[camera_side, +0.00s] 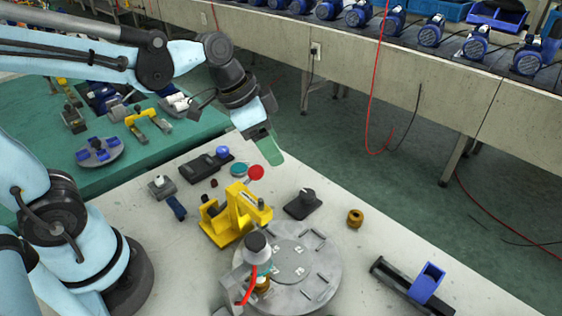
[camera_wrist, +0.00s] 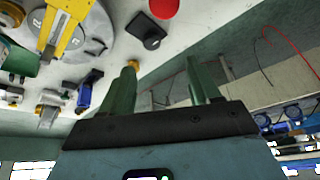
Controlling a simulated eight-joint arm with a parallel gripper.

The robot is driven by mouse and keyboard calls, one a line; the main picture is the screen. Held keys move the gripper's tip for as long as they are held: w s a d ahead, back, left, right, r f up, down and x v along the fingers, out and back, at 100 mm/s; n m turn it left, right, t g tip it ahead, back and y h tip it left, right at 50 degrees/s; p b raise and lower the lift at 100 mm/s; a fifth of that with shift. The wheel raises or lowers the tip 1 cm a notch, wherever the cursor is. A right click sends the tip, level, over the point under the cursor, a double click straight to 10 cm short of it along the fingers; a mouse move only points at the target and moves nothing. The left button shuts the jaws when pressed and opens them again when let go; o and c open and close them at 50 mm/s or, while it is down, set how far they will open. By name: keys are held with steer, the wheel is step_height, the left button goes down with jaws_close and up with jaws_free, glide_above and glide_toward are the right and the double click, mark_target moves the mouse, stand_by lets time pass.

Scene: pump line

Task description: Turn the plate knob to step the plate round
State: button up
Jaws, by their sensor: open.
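The black knob (camera_side: 307,195) stands on a dark flat base beside the round grey plate (camera_side: 322,270). In the wrist view the knob (camera_wrist: 148,28) and its base show at the top, and part of the plate (camera_wrist: 98,30) shows to the left. The plate has several slots around its top. My gripper (camera_side: 270,150) is open and empty, held in the air beyond the knob, up and left of it in the side view. Its two green fingers are spread apart in the wrist view (camera_wrist: 160,65). Nothing touches the knob.
A yellow bracket (camera_side: 232,215) stands at the plate's edge, close to the knob. A black-capped fixture with a red lever (camera_side: 245,290) overlaps the plate. A red disc (camera_side: 256,172), a brass ring (camera_side: 355,218) and a blue-and-black slide (camera_side: 425,284) are also on the table.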

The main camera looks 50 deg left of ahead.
mark_target(307, 193)
steer(key=shift+w+d+f+m+g+h, duration=0.15)
steer(key=shift+w+d+f+m, duration=0.5)
steer(key=shift+f, duration=1.35)
steer(key=shift+w+d+f+m+g+h, duration=0.1)
steer(key=shift+w+d+f+m+g, duration=0.1)
steer(key=shift+w+d+f, duration=1.35)
steer(key=shift+w+d+f+m+g+h, duration=0.15)
steer(key=shift+w+d+f+m, duration=0.25)
steer(key=shift+f, duration=2.05)
steer(key=c, duration=1)
steer(key=shift+s+n+t+y, duration=0.1)
steer(key=shift+n+t+y, duration=0.35)
steer(key=shift+n, duration=1.1)
steer(key=o, duration=1)
